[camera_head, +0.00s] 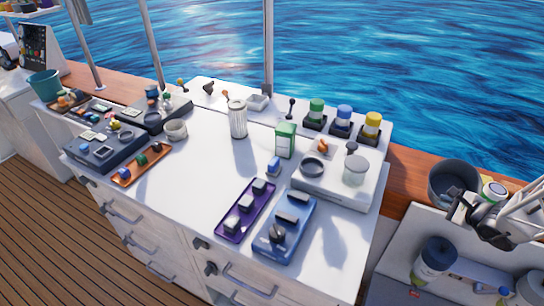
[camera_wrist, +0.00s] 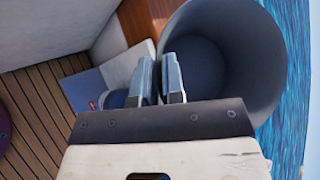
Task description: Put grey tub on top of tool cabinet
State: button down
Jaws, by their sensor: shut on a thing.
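The grey tub (camera_head: 441,190) is at the right in the head view, by the wooden rail. In the wrist view the tub (camera_wrist: 235,45) fills the upper right, and its inside looks empty. My gripper (camera_head: 462,208) is at the tub's near right side. In the wrist view my gripper (camera_wrist: 162,78) is shut on the tub's rim wall, with a finger on each side. Whether the tub touches the surface beneath is unclear. The white tool cabinet (camera_head: 195,185) with drawers stands left of the tub, its top holding many objects.
A purple tray (camera_head: 232,228), a blue device (camera_head: 290,232) and a white raised block (camera_head: 330,188) with a jar stand on the cabinet's right part. A white-and-blue container (camera_head: 436,258) stands below my gripper.

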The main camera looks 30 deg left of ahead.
jog(key=shift+r, duration=0.1)
notch_tip(320, 180, up, 25)
jog(key=s+a+n+g+y, duration=0.1)
jog(key=s+a+n+g, duration=0.2)
jog(key=a, duration=1.1)
jog(key=s+a+n+g+y, duration=0.1)
jog(key=s+a+g, duration=0.25)
jog(key=a, duration=0.95)
jog(key=s+a+n+g, duration=0.25)
jog(key=s+a, duration=0.25)
jog(key=a, duration=0.9)
jog(key=s+a+n+g+h, duration=0.25)
jog(key=s+a+g, duration=0.25)
jog(key=s+a, duration=1.2)
notch_tip(320, 180, down, 11)
jog(key=shift+s+a+y, duration=0.2)
jog(key=shift+s+y, duration=0.1)
jog(key=shift+y, duration=0.15)
jog(key=shift+a+r, duration=0.1)
